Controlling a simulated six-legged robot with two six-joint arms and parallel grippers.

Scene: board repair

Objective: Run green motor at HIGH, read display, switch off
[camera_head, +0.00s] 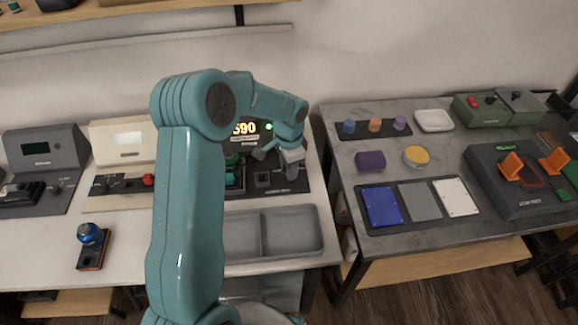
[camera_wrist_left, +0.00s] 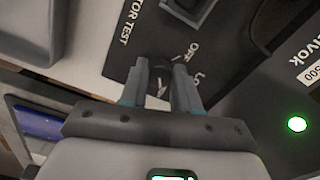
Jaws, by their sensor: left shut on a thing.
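My left gripper (camera_head: 290,158) reaches down onto the right part of the dark motor test panel (camera_head: 262,189). In the left wrist view its fingertips (camera_wrist_left: 160,88) are shut on the selector knob (camera_wrist_left: 163,68), which is mostly hidden between them. The labels OFF and LO show beside it; HIGH cannot be read. The green motor (camera_head: 232,168) stands on the panel's left side, partly hidden by my arm. The display (camera_head: 244,128) glows yellow and seems to end in 590; its left part is covered. A green lamp (camera_head: 269,126) is lit beside it. My right gripper is not in view.
A grey two-part tray (camera_head: 283,212) lies in front of the panel. A beige tester (camera_head: 122,135) and a dark one (camera_head: 45,148) stand to the left. A blue motor (camera_head: 90,234) sits on a small stand. The right table (camera_head: 345,110) holds several parts.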

